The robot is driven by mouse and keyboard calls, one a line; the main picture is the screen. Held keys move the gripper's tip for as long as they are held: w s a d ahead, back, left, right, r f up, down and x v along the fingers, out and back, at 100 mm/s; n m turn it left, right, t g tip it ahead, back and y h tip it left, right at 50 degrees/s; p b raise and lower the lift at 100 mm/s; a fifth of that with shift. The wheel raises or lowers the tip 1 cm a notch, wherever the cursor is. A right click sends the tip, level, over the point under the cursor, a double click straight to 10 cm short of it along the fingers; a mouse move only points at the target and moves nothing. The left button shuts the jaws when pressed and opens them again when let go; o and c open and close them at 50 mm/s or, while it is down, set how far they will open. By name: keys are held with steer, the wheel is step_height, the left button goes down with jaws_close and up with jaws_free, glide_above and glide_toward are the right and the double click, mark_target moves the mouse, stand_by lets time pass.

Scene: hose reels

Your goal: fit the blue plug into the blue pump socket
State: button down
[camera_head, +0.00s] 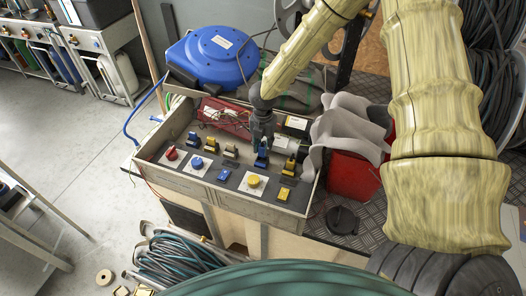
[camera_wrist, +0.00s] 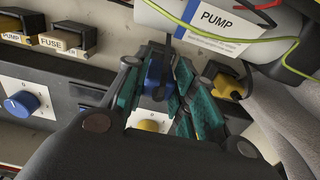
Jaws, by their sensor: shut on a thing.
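My gripper (camera_head: 262,146) is over the right part of the control panel, pointing down. In the wrist view my gripper (camera_wrist: 160,95) has its teal pads closed around the blue plug (camera_wrist: 154,76). The blue plug (camera_head: 262,159) also shows below the fingers in the head view, in line with the row of connectors. A white body with a "PUMP" label (camera_wrist: 222,20) is just above the plug in the wrist view. I cannot make out the blue pump socket, or whether the plug is seated; the fingers hide the plug's lower end.
The wooden panel box (camera_head: 240,207) carries red, blue (camera_head: 197,163) and yellow (camera_head: 254,181) knobs. A yellow connector (camera_wrist: 229,86) is close to the right finger. Grey draped cloth (camera_head: 345,125) and a red container (camera_head: 353,178) stand right. A blue hose reel (camera_head: 213,55) is behind.

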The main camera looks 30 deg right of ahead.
mark_target(263, 152)
steer(key=shift+f+p, duration=0.35)
steer(key=shift+f, duration=1.5)
steer(key=shift+f, duration=0.2)
steer(key=c, duration=1.2)
jaws_free()
steer(key=shift+o, duration=0.2)
steer(key=shift+r, duration=0.1)
steer(key=shift+r+b, duration=1.3)
steer(key=shift+r, duration=4.85)
